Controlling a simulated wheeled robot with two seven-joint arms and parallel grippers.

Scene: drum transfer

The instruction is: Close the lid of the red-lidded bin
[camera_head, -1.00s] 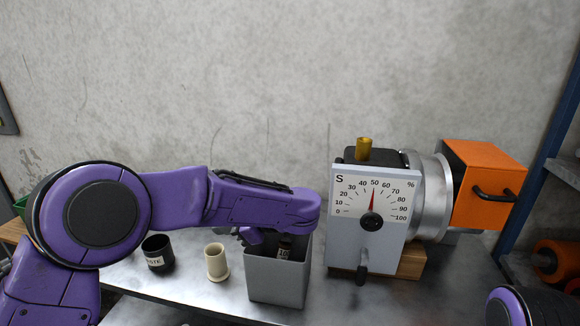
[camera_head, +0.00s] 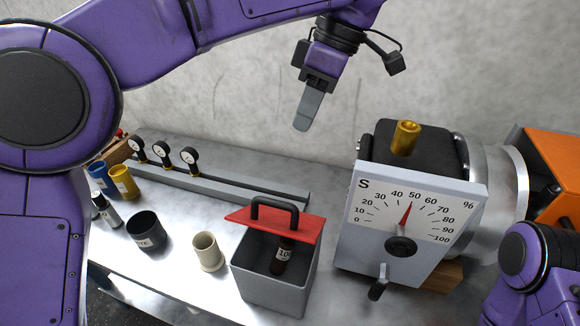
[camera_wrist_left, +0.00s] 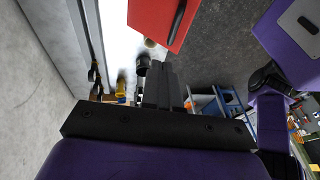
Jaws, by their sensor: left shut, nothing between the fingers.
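The grey bin (camera_head: 268,288) stands on the metal bench with its red lid (camera_head: 306,228) raised at a tilt. The lid's black handle (camera_head: 275,203) faces up, and the opening shows below the lid. A dark labelled bottle (camera_head: 283,256) is inside. My left gripper (camera_head: 302,122) is shut and empty, pointing down above and behind the lid, clear of it. In the left wrist view the red lid (camera_wrist_left: 150,18) shows at the top, beyond my shut left fingers (camera_wrist_left: 163,85). My right gripper is out of view; only part of that arm shows.
The drum machine with a percent dial (camera_head: 405,215) stands close right of the bin. A cream cup (camera_head: 208,252) and a black cup (camera_head: 147,232) stand to its left. A rail with several gauges (camera_head: 200,180) runs behind.

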